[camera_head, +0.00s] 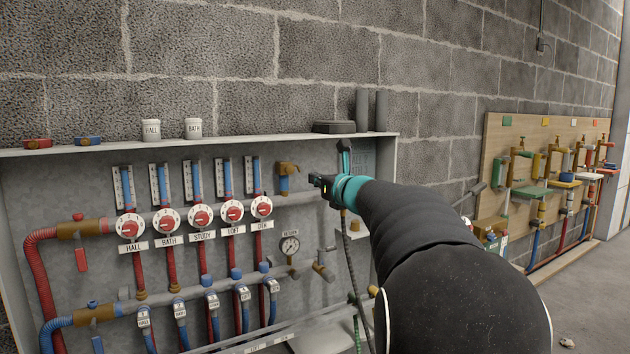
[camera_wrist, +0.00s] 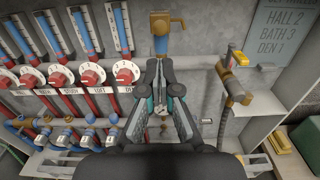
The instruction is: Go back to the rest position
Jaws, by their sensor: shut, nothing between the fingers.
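My gripper (camera_head: 322,182) is in front of the manifold cabinet in the head view, to the right of the row of red-and-white dials. In the wrist view my gripper (camera_wrist: 160,68) shows its dark fingers brought together, with nothing held between them. A brass fitting (camera_wrist: 160,22) on a blue stem lies beyond the fingertips. The same brass fitting (camera_head: 287,168) shows just left of the gripper in the head view. My arm hides the right part of the cabinet.
Labelled dials (camera_head: 200,217) and blue-capped valves (camera_head: 211,300) fill the cabinet (camera_head: 60,180). White pots (camera_head: 151,130) stand on its top shelf. A wooden board (camera_head: 495,150) stands farther right.

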